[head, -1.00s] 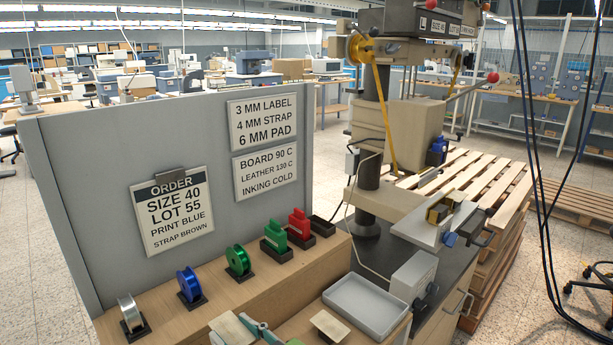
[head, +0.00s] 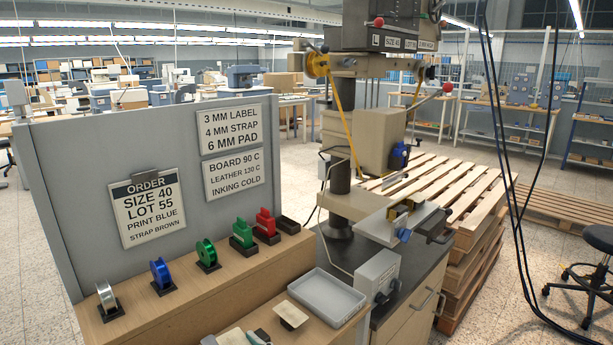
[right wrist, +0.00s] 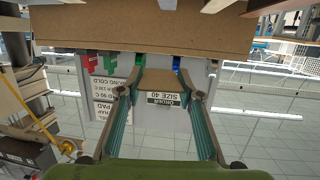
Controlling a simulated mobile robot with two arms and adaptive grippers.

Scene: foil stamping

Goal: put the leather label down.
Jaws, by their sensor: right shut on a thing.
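My right gripper shows in the right wrist view (right wrist: 158,72) as two teal fingers with a gap between their tips. My left gripper is not in view.
An empty grey tray (head: 327,296) sits right of the beige plate. Several spools and stamps line the back of the bench, before a grey panel (head: 80,180) with an order card (head: 150,210). The stamping press (head: 342,185) stands to the right.

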